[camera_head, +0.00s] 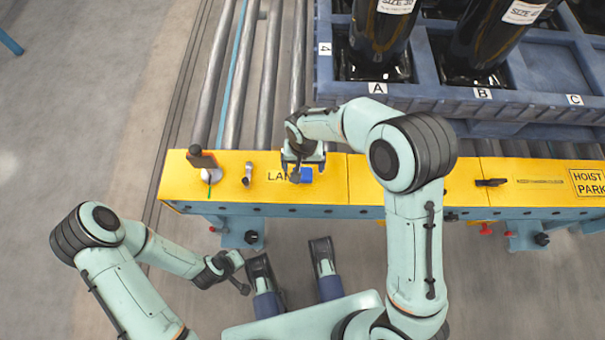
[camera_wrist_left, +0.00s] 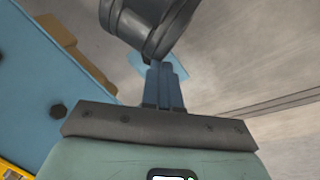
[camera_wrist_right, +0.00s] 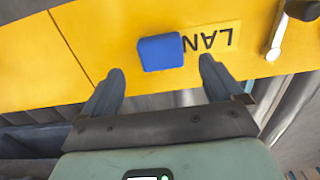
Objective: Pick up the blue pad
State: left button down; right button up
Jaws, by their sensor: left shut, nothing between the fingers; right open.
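The blue pad (camera_head: 306,174) lies on the yellow ledge (camera_head: 340,185), beside the black letters "LAN". In the right wrist view the blue pad (camera_wrist_right: 160,52) sits ahead of the fingertips, roughly between their lines. My right gripper (camera_head: 303,172) is over the ledge by the pad; in its wrist view the right gripper (camera_wrist_right: 157,68) is open and empty, with no finger seen touching the pad. My left gripper (camera_head: 243,274) is low in front of the ledge, away from the pad. In the left wrist view the left gripper (camera_wrist_left: 163,72) has its fingers together with nothing between them.
A blue crate (camera_head: 470,100) with dark cylinders stands behind the ledge on the right. Rollers (camera_head: 230,80) run behind it on the left.

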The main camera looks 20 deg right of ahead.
aim_at(303, 173)
notch_tip(303, 173, down, 4)
jog(key=shift+s+a+f+b, duration=0.1)
jog(key=shift+f+b, duration=0.1)
jog(key=shift+b, duration=0.6)
jog(key=shift+f, duration=0.45)
pick_arm(q)
jog(key=w+f, duration=0.1)
jog(key=w+a+f+t, duration=0.1)
jog(key=shift+w+a, duration=0.2)
jog(key=shift+w, duration=0.2)
pick_arm(e)
jog(key=c, duration=1.1)
